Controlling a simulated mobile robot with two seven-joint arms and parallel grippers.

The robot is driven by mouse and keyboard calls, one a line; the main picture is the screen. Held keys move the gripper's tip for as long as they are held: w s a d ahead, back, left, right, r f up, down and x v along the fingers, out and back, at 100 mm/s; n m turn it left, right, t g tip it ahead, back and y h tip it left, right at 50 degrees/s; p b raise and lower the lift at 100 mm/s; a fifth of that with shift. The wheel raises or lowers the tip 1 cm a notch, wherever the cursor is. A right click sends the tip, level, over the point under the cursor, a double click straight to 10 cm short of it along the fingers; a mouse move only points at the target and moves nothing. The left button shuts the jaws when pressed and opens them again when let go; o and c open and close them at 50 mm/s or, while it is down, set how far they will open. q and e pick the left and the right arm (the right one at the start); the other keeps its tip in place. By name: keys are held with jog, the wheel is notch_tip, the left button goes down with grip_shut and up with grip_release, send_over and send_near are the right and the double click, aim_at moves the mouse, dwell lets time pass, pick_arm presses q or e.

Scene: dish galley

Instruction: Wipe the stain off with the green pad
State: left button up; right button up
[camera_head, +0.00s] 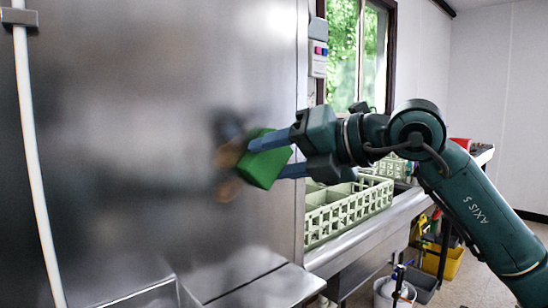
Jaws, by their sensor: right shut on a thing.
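The green pad (264,168) is held between the two blue-grey fingers of my right gripper (280,157). The pad is tilted and its left edge is at the steel panel (150,110); I cannot tell whether it is touching. A brownish stain (228,189) shows on the panel just left of the pad, with another brown patch above it. The pad may hide part of the stain. A dark blurred reflection lies above it on the panel. My left gripper is not in view.
A pale green dish rack (348,212) stands on the steel counter (375,232) right of the panel. A white hose (37,160) runs down the panel's left side. A steel ledge (255,290) juts out below. A yellow bucket (444,262) and a white bucket (393,294) stand on the floor.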

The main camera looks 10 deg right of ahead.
jog(key=shift+w+d, duration=0.1)
jog(key=shift+s+d+f+b, duration=0.15)
jog(key=shift+s+d+b, duration=0.2)
jog(key=shift+s+b, duration=0.1)
jog(key=s+d, duration=0.1)
jog(key=s+b, duration=0.1)
jog(key=s+d, duration=0.1)
jog(key=s, duration=0.1)
jog(key=shift+d+b, duration=0.3)
jog(key=shift+b, duration=0.05)
jog(key=shift+d, duration=0.1)
jog(key=shift+s+d+b, duration=0.25)
jog(key=shift+s+d, duration=0.15)
jog(key=shift+s, duration=0.2)
jog(key=shift+s+d+b, duration=0.25)
jog(key=shift+s+d, duration=0.15)
jog(key=shift+s, duration=0.2)
